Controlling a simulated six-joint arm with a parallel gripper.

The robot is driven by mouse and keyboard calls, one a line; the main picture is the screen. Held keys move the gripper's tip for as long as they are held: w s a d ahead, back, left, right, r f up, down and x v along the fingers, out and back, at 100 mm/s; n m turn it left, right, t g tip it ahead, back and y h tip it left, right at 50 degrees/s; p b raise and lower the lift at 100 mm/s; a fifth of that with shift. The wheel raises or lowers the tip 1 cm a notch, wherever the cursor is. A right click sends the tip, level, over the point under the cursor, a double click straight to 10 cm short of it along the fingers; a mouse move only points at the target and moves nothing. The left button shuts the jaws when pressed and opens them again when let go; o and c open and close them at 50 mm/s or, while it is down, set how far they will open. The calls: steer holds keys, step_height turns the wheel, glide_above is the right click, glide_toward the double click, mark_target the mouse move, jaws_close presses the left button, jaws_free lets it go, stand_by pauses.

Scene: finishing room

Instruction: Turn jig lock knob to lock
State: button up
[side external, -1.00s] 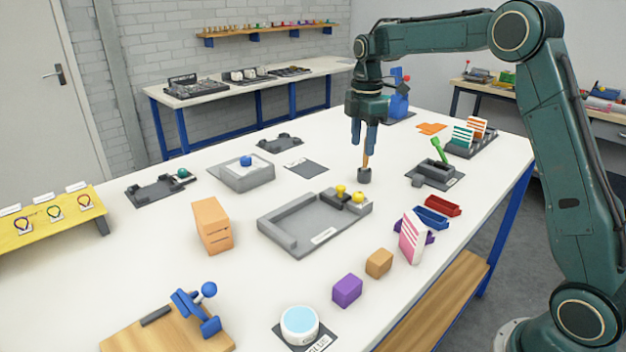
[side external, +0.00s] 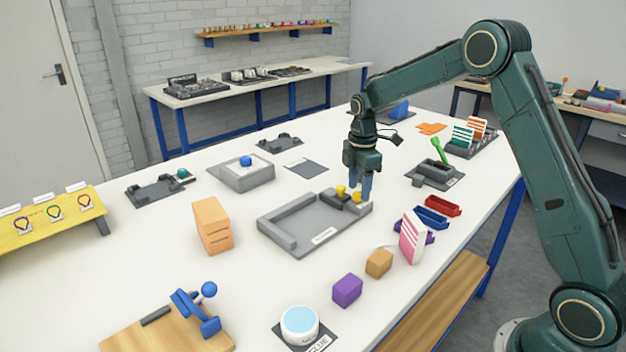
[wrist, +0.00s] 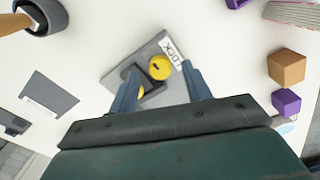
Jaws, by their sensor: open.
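The grey jig (side external: 290,244) lies on the white table. At its back right corner is a yellow lock knob (side external: 356,197), partly hidden by a finger in the side view. In the wrist view the knob (wrist: 160,66) is round with a small black mark, beside a white label (wrist: 171,47) reading LOCK. A second yellow part (side external: 340,190) sits left of it on a dark block. My gripper (side external: 363,193) is open and points down at the knob. In the wrist view its fingertips (wrist: 160,70) lie on either side of the knob; I cannot tell whether they touch it.
A dark cup (wrist: 45,16) holding a wooden-handled tool stands near the jig. An orange block (side external: 212,226) stands left.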

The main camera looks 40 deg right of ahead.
steer(key=shift+f, duration=0.7)
steer(key=c, duration=1)
